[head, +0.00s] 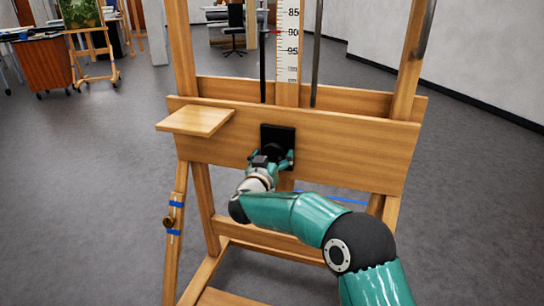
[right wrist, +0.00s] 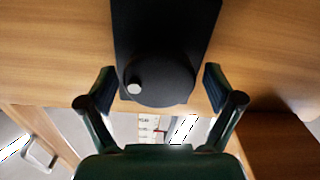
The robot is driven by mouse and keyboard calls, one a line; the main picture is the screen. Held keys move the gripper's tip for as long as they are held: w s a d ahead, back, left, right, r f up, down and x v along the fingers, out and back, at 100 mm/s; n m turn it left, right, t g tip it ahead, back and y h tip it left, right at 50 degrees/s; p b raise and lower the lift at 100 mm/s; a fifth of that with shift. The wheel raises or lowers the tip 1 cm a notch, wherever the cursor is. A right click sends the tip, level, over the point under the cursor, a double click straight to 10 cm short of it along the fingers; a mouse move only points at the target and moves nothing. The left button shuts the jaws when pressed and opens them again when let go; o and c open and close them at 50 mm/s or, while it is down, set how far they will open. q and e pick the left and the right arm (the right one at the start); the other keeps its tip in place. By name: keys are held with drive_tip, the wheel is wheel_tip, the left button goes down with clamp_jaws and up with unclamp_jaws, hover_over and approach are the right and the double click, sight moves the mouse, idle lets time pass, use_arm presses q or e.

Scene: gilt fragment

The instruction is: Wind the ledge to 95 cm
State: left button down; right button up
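The wooden easel carries a wide ledge board (head: 350,150) across its front. A white scale (head: 288,60) with 85, 90 and 95 stands above it, and a small red mark (head: 276,32) sits level with about 90. A black plate (head: 277,130) is on the board's front. In the right wrist view, a round black knob (right wrist: 160,82) with a pale pin (right wrist: 134,89) sits on this plate. My right gripper (head: 271,158) is at the plate; in the right wrist view its fingers (right wrist: 160,88) are spread on both sides of the knob, with gaps visible. My left gripper is out of view.
A small wooden shelf (head: 195,121) juts out at the board's left. Easel legs (head: 174,235) and a lower crossbar (head: 270,240) stand below. Another easel (head: 90,45) and an orange-brown cabinet (head: 45,65) are at the back left. The grey floor around is mostly clear.

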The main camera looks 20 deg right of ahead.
drive_tip(key=c, duration=0.8)
drive_tip(key=shift+a, duration=0.15)
drive_tip(key=shift+c, duration=0.6)
drive_tip(key=shift+m, duration=0.3)
